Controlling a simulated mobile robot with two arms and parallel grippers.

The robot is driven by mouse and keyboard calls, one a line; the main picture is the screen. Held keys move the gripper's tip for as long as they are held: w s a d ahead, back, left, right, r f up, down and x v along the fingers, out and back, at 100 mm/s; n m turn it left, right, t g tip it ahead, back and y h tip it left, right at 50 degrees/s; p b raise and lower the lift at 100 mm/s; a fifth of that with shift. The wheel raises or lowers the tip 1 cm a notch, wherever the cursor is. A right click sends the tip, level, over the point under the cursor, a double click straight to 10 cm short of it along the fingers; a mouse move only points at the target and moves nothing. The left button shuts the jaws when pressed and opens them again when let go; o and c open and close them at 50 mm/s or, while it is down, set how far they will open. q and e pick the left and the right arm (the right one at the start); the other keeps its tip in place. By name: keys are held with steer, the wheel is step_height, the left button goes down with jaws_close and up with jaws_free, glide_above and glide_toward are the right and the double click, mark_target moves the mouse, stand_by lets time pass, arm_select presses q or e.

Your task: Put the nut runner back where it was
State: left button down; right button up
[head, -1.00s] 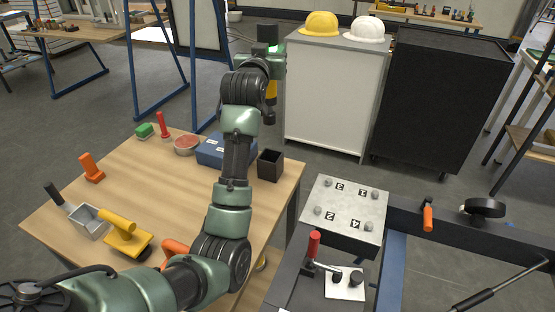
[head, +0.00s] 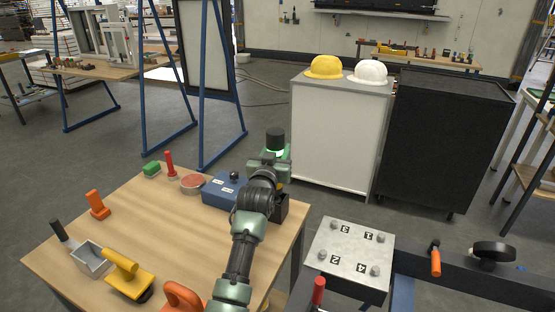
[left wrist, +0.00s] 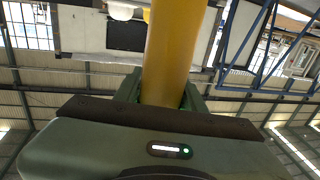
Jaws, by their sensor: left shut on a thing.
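The nut runner shows in the left wrist view as a yellow cylinder (left wrist: 168,50) between my left gripper's fingers. In the head view its black upper end (head: 275,138) stands above my left gripper (head: 268,166), roughly upright. Its lower part is hidden behind my arm. My left gripper is shut on it, over the far right corner of the wooden table. A black open box (head: 282,207) there is mostly hidden by my wrist, so I cannot tell whether the tool's lower end is inside it. My right gripper is not in view.
A blue box (head: 218,193) with white labels stands left of the black box. A red round tin (head: 193,182), yellow-handled tool (head: 128,272) and grey scoop (head: 90,258) are on the table (head: 170,230). A numbered metal plate (head: 350,252) is to the right.

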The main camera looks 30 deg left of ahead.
arm_select(q)
steer(key=shift+f, duration=1.35)
steer(key=c, duration=1.2)
jaws_free()
steer(key=shift+f, duration=0.35)
steer(key=o, duration=0.4)
steer(key=shift+c, duration=0.2)
steer(key=shift+s, duration=0.1)
